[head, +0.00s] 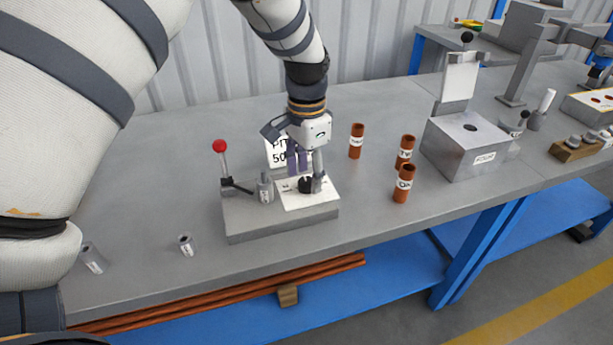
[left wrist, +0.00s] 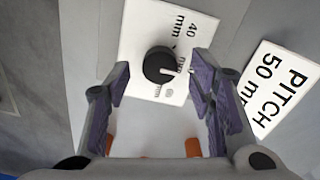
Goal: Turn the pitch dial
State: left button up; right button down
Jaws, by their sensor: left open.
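The pitch dial is a round black knob (left wrist: 159,65) with a white pointer mark, set on a white scale plate (left wrist: 140,42) with "40 mm" printed on it. In the head view the dial (head: 305,185) sits on the right part of a grey fixture block (head: 282,223). My left gripper (head: 305,172) is above the dial, pointing down. In the left wrist view its purple-padded fingers (left wrist: 160,88) are open, one on each side of the dial, with gaps between pads and knob. A white card (left wrist: 281,88) reads "PITCH 50 mm". My right gripper is in neither view.
A red-balled lever (head: 220,147) and a grey cylinder (head: 265,188) stand on the fixture's left. Several brown labelled tubes (head: 403,184) stand to its right. A grey block station (head: 467,147) is beyond them. Two small grey sleeves, one here (head: 186,245), are near the front left edge.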

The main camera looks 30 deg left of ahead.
aim_at(307, 181)
pick_arm(q)
notch_tip(307, 181, up, 10)
jog(key=shift+r, duration=0.25)
dwell(0.3)
